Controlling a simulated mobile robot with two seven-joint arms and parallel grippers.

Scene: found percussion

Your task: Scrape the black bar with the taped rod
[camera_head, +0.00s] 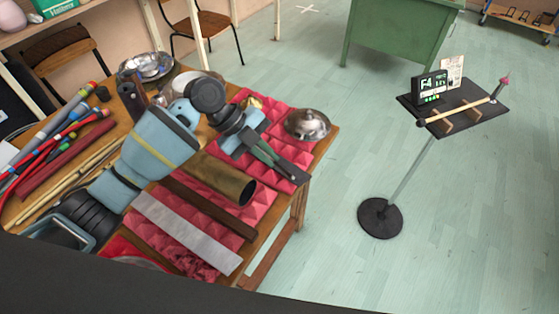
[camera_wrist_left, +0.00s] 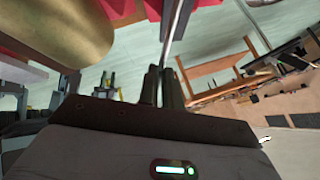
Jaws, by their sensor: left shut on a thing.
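My left gripper (camera_head: 266,156) reaches in over the red foam on the table. In the left wrist view its fingers (camera_wrist_left: 161,86) are shut on a thin, shiny metal rod (camera_wrist_left: 174,32), which runs upward out of the picture. The rod is hard to make out in the head view, and no tape shows on it. A dark bar end (camera_head: 296,175), seemingly the black bar, lies on the foam by the fingertips. My gripper hides much of it, and I cannot tell whether the rod touches it. My right gripper is out of view.
A brass tube (camera_head: 229,181), a brown bar (camera_head: 208,207) and a grey metal bar (camera_head: 187,233) lie on the foam below my arm. A metal dome (camera_head: 307,125) sits beyond. Sticks and tubes (camera_head: 62,150) crowd the left. A stand (camera_head: 470,120) is apart on open floor.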

